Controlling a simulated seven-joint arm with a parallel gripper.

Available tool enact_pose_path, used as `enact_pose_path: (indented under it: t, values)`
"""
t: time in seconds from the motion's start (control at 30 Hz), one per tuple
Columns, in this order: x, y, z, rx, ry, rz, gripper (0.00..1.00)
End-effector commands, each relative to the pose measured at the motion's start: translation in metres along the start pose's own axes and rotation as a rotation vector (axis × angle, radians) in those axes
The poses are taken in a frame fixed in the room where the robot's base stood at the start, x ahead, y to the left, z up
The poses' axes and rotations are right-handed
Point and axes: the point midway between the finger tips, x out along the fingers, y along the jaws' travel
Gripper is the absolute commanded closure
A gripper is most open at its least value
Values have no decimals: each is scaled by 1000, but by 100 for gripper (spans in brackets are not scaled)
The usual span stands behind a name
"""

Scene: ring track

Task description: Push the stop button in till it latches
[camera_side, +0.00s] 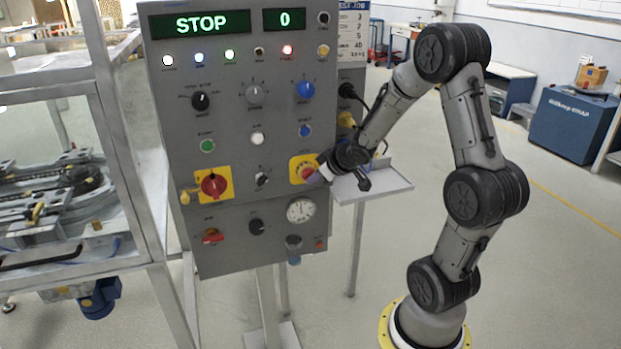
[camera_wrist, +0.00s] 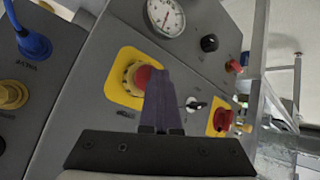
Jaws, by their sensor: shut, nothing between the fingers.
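The stop button (camera_side: 307,173) is a red mushroom head with a yellow collar on a yellow square plate, low on the right of the grey control panel (camera_side: 240,120). In the wrist view the button (camera_wrist: 141,76) is partly hidden behind my fingers. My gripper (camera_side: 319,178) is shut and empty, its fingertips right at the button's right side in the side view. In the wrist view the closed fingers (camera_wrist: 162,76) overlap the red head. I cannot tell whether they touch it or how deep the button sits. The display (camera_side: 200,24) reads STOP.
A red rotary switch (camera_side: 214,185) on another yellow plate sits to the left. A key switch (camera_side: 262,179) lies between them. A round gauge (camera_side: 300,211) is below the button. A small grey shelf (camera_side: 375,187) stands out at the panel's right.

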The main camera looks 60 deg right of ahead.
Motion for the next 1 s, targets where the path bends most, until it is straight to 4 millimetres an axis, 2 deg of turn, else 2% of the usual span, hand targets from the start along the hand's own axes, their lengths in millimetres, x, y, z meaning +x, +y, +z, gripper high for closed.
enact_pose_path:
  t: [1.0]
  values:
    - [-14, -10, 9, 0, 1, 0, 100]
